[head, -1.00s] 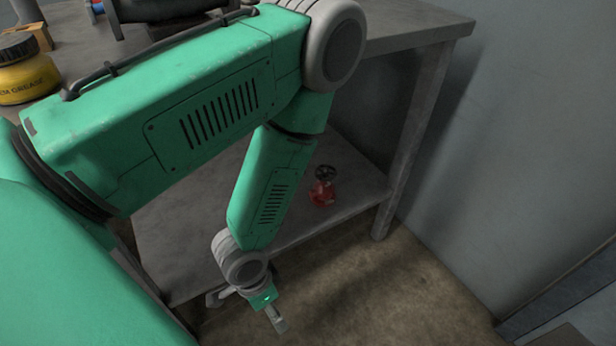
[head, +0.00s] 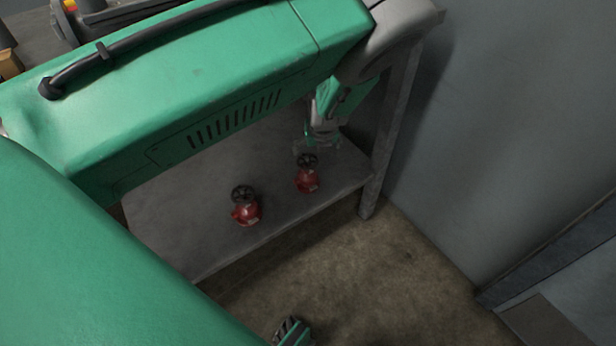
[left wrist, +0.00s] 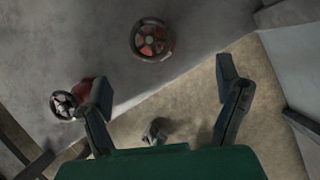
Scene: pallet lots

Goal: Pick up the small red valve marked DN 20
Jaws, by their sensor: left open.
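Two red valves with dark handwheels stand on the lower shelf: a left valve (head: 246,212) and a right valve (head: 307,181). They look alike in size; labels are too small to read, so I cannot tell which is DN 20. My left gripper (head: 310,143) is open and empty, beside and above the right valve, partly hidden by my arm. In the left wrist view, the right valve (left wrist: 153,41) is beyond the fingers, toward the top. The left valve (left wrist: 66,104) is partly behind the left finger. No contact is visible. My right gripper is not seen.
The grey lower shelf (head: 175,215) ends at a table leg (head: 376,175) on the right. A grey wall (head: 500,120) stands to the right. Brown floor (head: 350,270) lies open in front. My upper arm covers much of the table.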

